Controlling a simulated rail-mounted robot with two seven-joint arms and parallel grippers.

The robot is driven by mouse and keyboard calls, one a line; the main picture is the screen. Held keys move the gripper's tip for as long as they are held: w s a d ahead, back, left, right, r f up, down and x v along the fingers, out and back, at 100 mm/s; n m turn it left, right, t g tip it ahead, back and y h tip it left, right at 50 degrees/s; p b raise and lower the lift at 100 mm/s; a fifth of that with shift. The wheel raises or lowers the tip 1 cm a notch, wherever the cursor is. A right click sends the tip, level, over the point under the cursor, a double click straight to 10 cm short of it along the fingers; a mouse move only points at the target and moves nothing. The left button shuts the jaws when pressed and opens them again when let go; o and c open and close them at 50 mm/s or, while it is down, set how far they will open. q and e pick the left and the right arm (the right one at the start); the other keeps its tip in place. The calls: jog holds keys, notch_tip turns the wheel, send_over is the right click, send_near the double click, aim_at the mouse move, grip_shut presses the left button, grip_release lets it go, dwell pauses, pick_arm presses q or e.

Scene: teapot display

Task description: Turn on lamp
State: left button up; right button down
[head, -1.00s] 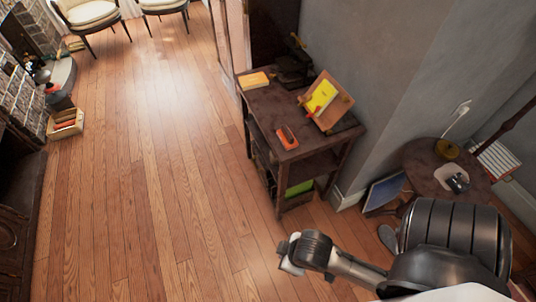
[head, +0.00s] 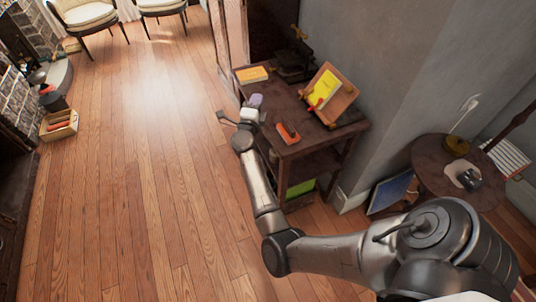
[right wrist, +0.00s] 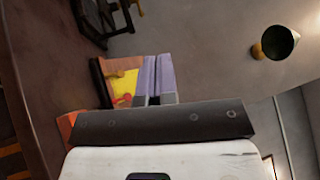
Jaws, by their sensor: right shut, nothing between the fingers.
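My right gripper (head: 255,101) is shut and empty, its pale purple fingers together. In the head view it shows at the left front edge of the dark wooden shelf table (head: 270,101). In the right wrist view its fingers (right wrist: 155,78) stand in front of the wooden book stand. That view also shows a lamp-like fitting (right wrist: 280,43) with a dark cone and brass-coloured base against the grey wall, apart from the fingers. A pale glow lies beside it. In the head view, a lamp-like object (head: 457,146) with a brass-coloured base stands on the round table. My left gripper is out of view.
The shelf table holds a yellow book (head: 252,75), an orange-red object (head: 288,133) and the book stand (head: 332,95). The round table (head: 430,158) stands at the right by the wall. Open wooden floor (head: 150,180) lies to the left.

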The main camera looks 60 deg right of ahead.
notch_tip(320, 180, down, 10)
jog(key=m+g+y+b, duration=0.2)
jog(key=m+g+y, duration=0.4)
jog(key=m+g, duration=0.3)
jog(key=w+a+f+m+g+y, duration=0.1)
jog(key=a+f+g+y, duration=0.1)
jog(key=a+f+y, duration=0.3)
jog(key=a+y, duration=0.2)
jog(key=a, duration=0.2)
jog(key=shift+w+a+m+b, duration=0.3)
jog(key=shift+a+m+b, duration=0.05)
jog(key=shift+m+b, duration=0.05)
jog(key=s+d+r+b+x, duration=0.1)
jog(key=r+b+x, duration=0.1)
jog(key=x, duration=1.1)
jog(key=shift+s+d+b, duration=0.2)
jog(key=shift+d+b, duration=0.2)
jog(key=shift+b, duration=0.45)
